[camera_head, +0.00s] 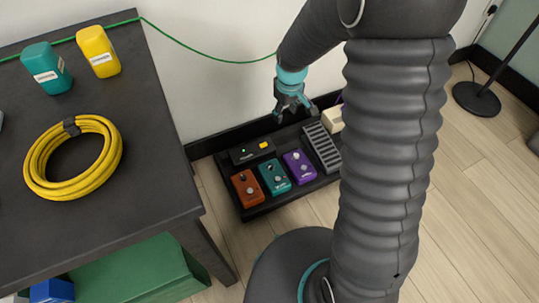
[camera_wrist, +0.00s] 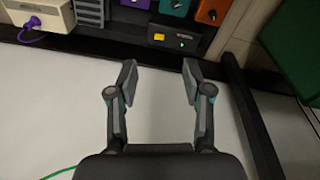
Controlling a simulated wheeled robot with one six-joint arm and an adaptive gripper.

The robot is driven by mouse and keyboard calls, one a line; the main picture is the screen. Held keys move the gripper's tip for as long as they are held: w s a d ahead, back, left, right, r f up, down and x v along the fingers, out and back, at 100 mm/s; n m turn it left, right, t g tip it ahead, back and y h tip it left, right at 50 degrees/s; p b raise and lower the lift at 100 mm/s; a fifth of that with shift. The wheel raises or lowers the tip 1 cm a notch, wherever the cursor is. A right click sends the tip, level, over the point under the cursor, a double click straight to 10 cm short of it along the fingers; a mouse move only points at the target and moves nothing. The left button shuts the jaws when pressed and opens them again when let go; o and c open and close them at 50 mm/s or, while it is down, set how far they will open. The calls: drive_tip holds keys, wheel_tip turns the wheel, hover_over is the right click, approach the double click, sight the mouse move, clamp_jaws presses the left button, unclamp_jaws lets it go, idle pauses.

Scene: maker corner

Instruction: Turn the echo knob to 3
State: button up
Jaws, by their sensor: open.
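A black pedalboard (camera_head: 255,212) on the floor holds an orange pedal (camera_head: 247,188), a teal pedal (camera_head: 274,177) and a purple pedal (camera_head: 300,167), each with a pale or dark knob. The labels are too small to read, so I cannot tell which knob is echo or where it points. The orange pedal (camera_wrist: 212,10), teal pedal (camera_wrist: 173,6) and purple pedal (camera_wrist: 135,3) are cut off at the top of the wrist view. My gripper (camera_head: 296,113) is open and empty above the board's back edge; its spread fingers (camera_wrist: 159,72) touch nothing.
A black box (camera_head: 252,152) with a yellow button and green light sits behind the pedals. A grey ribbed pedal (camera_head: 322,147) and a cream box (camera_head: 333,119) are to the right. A dark table (camera_head: 150,190) stands left; a wall (camera_head: 215,90) is behind.

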wheel_tip(320, 180, down, 10)
drive_tip(key=w+a+n+g, duration=0.1)
drive_tip(key=w+a+n, duration=0.1)
drive_tip(key=w+a, duration=0.1)
drive_tip(key=n+p, duration=0.1)
hover_over(270, 166)
wheel_tip(270, 166, down, 9)
drive_tip(key=shift+g, duration=0.4)
wheel_tip(270, 166, down, 14)
drive_tip(key=shift+w+d+f, duration=0.1)
drive_tip(key=shift+f, duration=0.05)
clamp_jaws()
